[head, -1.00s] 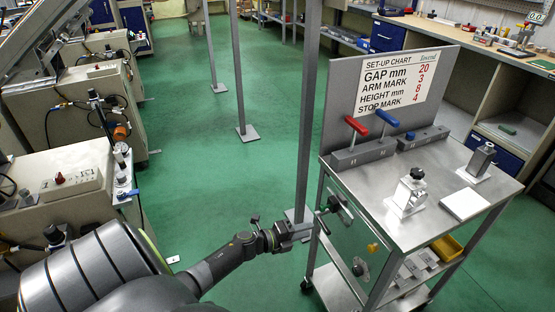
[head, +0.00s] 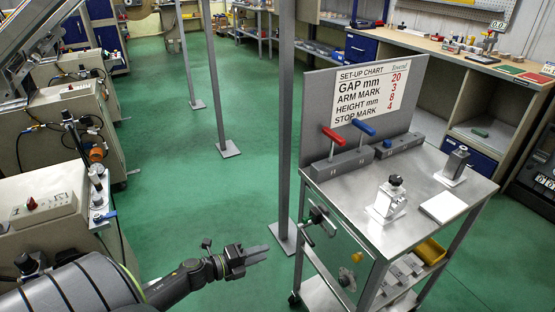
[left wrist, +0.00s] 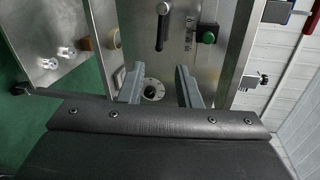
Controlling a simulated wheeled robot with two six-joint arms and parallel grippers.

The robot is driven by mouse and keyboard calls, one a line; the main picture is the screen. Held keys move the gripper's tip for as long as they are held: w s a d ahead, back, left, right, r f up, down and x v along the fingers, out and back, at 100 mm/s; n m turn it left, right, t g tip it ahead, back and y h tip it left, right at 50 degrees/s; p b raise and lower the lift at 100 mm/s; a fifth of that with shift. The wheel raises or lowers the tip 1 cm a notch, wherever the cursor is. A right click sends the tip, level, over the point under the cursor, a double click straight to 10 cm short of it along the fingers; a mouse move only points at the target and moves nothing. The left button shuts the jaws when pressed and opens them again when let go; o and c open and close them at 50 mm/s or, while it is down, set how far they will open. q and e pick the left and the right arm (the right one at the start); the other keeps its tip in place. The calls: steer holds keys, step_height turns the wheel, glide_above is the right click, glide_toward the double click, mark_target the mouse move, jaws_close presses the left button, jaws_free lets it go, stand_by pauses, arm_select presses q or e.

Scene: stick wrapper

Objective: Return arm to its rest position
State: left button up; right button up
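My left gripper (head: 268,252) reaches in from the lower left of the head view, left of the steel cart (head: 352,202) and apart from it. In the left wrist view my left gripper (left wrist: 158,75) has its two fingers spread with nothing between them. My right gripper is not in view.
A grey post (head: 285,120) stands on the floor close to my left gripper. The cart carries a set-up chart (head: 370,85), a red handle (head: 333,136) and a blue handle (head: 363,127). Machines (head: 60,200) line the left side. Green floor (head: 185,190) lies open between.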

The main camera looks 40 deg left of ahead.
arm_select(q)
steer(key=s+a+f+n+g+y+p, duration=0.15)
steer(key=s+f+n+y, duration=0.25)
steer(key=s+f+n, duration=0.45)
steer(key=s+a+f+n+g+y+p, duration=0.1)
steer(key=s+a+f+n+g+y, duration=0.15)
steer(key=f+n, duration=0.6)
steer(key=s+d+f+n+g+p, duration=0.1)
steer(key=s+d+f+n+g, duration=0.2)
steer(key=s, duration=0.9)
steer(key=s+d+f+n+g, duration=0.4)
steer(key=s+d+f+g, duration=0.2)
steer(key=s+d+f, duration=0.4)
steer(key=s+f, duration=0.2)
steer(key=s, duration=0.1)
steer(key=shift+s+g+p, duration=0.2)
steer(key=shift+g+p, duration=0.1)
steer(key=shift+p, duration=0.05)
steer(key=shift+w, duration=0.1)
